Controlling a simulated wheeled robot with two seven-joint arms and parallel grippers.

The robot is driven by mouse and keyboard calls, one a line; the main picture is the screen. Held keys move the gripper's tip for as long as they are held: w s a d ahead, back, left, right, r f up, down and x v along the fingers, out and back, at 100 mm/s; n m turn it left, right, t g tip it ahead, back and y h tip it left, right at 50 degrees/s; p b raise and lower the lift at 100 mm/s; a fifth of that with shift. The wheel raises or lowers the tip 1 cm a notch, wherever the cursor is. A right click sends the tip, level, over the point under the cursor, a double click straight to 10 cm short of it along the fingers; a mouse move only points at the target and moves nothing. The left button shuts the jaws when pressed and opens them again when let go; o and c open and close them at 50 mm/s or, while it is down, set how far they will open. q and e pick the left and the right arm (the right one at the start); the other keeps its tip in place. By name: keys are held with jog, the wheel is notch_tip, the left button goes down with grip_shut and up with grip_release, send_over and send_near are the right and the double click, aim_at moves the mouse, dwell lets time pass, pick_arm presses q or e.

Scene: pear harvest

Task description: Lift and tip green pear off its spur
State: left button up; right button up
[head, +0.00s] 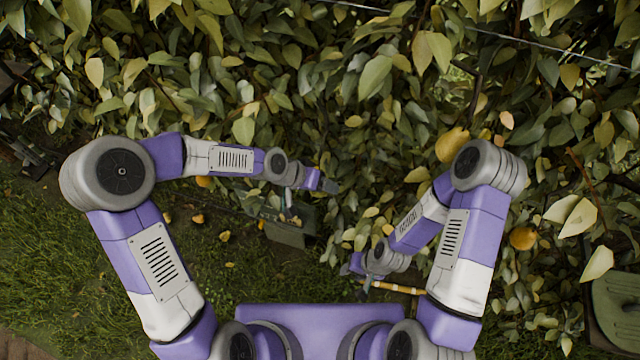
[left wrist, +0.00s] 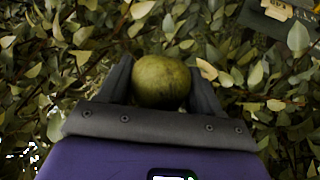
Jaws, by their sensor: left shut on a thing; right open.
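The green pear (left wrist: 162,82) shows in the left wrist view, round and olive green, between the two dark fingers of my left gripper (left wrist: 162,88). The fingers are shut on it, one on each side. Its stem and spur cannot be made out. In the head view my left gripper (head: 322,184) reaches right to the leaves; the pear cannot be made out there. My right gripper (head: 356,264) is low in front of the foliage, open, with no fruit seen in it.
Dense foliage fills the back, with a wire (head: 520,40) across its top. Yellow pears hang at right (head: 522,238) and behind my right arm (head: 452,145). Fallen fruit (head: 198,218) lies on the grass. A dark greenish box (head: 285,235) stands below my left gripper. A green object (head: 618,305) is at far right.

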pick_arm(q)
jog(key=shift+s+f+b, duration=0.25)
jog(key=shift+s+b, duration=0.2)
jog(key=shift+s, duration=0.8)
jog(key=shift+s+f+b, duration=0.2)
jog(key=shift+s+b, duration=0.2)
jog(key=shift+s, duration=0.85)
pick_arm(e)
jog(key=shift+f, duration=0.85)
